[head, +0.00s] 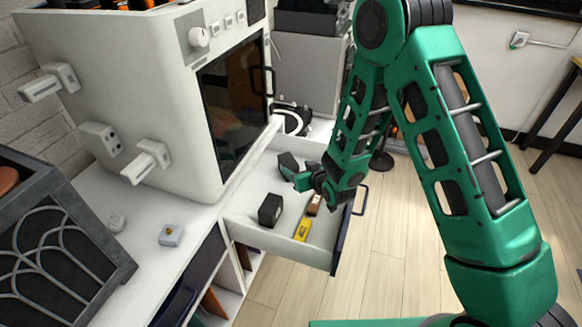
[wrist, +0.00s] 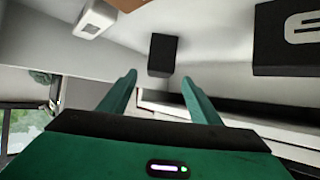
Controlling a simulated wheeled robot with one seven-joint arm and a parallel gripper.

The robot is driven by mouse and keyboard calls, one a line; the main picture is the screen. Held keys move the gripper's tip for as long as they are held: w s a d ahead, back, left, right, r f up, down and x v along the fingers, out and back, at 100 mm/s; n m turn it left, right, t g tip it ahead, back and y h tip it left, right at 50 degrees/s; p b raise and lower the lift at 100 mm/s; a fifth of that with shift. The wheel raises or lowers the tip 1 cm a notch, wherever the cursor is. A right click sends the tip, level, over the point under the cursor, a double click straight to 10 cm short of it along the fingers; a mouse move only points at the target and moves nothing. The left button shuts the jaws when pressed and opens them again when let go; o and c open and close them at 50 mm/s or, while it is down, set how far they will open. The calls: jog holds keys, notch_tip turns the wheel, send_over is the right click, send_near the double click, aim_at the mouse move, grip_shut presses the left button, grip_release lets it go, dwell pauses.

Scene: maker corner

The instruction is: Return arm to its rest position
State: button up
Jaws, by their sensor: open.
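My arm is green and reaches over an open white drawer (head: 258,229) from the right side of the head view. My gripper (head: 297,180) is above the drawer, toward its back part. In the wrist view my gripper (wrist: 160,82) shows two green fingers spread apart with nothing between them. A dark block (head: 270,210) lies in the drawer, in front of my gripper. A yellow item (head: 302,228) and a small brown item (head: 314,205) lie near the drawer's front panel. In the wrist view a dark block (wrist: 162,55) is beyond the fingertips.
A large white machine (head: 130,90) with a dark glass door stands left of the drawer. A small pale box (head: 171,235) sits on the white counter near a dark crate (head: 55,240).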

jog(key=shift+s+d+r, duration=0.2)
jog(key=shift+s+r, duration=0.05)
jog(key=shift+s, duration=0.15)
jog(key=shift+r, duration=0.1)
